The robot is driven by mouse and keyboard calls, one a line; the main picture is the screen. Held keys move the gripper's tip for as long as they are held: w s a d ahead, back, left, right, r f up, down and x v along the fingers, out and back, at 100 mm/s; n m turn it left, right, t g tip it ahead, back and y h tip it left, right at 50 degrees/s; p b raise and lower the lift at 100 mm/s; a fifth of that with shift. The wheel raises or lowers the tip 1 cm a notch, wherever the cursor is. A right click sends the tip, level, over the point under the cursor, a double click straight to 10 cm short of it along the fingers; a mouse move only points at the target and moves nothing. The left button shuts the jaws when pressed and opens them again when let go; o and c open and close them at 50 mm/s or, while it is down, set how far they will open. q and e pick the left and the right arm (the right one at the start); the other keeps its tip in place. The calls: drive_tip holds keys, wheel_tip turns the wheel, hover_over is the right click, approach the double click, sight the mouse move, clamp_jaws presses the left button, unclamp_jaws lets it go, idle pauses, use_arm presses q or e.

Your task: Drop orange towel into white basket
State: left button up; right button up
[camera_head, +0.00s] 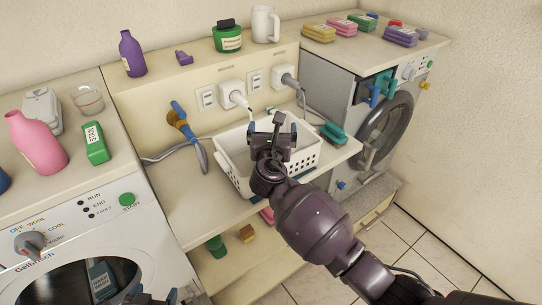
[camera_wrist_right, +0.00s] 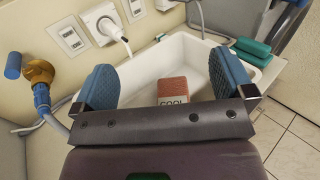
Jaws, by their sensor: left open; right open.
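The white basket (camera_head: 229,178) stands on the shelf between the two machines; its inside also shows in the right wrist view (camera_wrist_right: 136,95). My right gripper (camera_head: 271,127) is over the basket, its blue fingers spread with nothing between them; they also show in the wrist view (camera_wrist_right: 168,88). The orange towel (camera_wrist_right: 172,88), a folded block with a pale label reading COOL, lies inside the basket, apart from the fingers. In the head view my right gripper hides it. My left gripper (camera_head: 152,297) is partly in view at the bottom edge, open, in front of the left washer.
A hose with an orange-brown fitting (camera_head: 181,119) lies left of the basket. A teal folded item (camera_head: 333,133) is right of it. Plugs (camera_head: 232,93) are on the wall behind. Folded towels (camera_head: 342,27) lie on the right machine. A pink bottle (camera_head: 38,143) stands at left.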

drive_tip(key=s, duration=0.8)
drive_tip(key=shift+s+a, duration=0.25)
drive_tip(key=shift+s, duration=0.1)
